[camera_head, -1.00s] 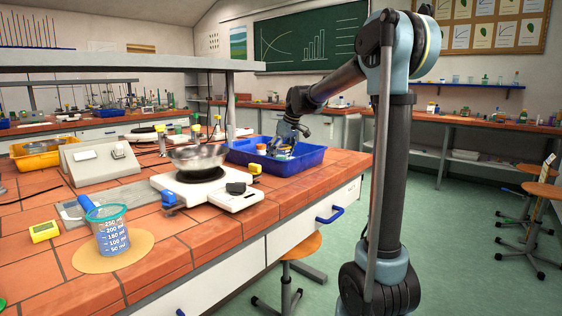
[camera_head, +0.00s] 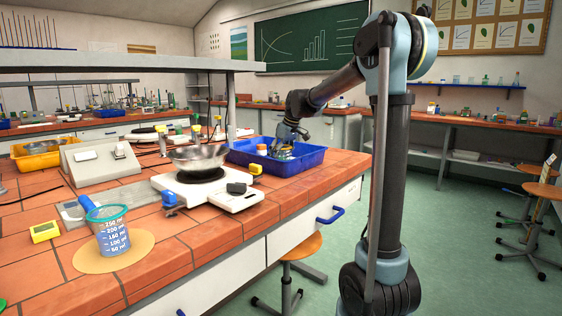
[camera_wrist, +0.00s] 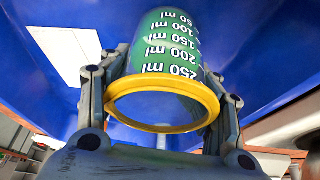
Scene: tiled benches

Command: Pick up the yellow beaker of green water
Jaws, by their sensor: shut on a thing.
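The beaker with a yellow rim and green contents (camera_wrist: 165,95) fills the middle of the wrist view, its white volume marks showing. My gripper (camera_wrist: 165,85) is shut on it, one finger on each side of its wall below the rim. In the head view my gripper (camera_head: 284,146) is down at the blue tray (camera_head: 312,160) on the bench. The beaker is small there and mostly hidden by the gripper. I cannot tell whether its base touches the tray floor.
A hot plate (camera_head: 235,197) with a metal bowl (camera_head: 197,157) stands left of the tray. A grey shelf (camera_head: 150,62) spans the bench behind. The floor at right has stools (camera_head: 540,190).

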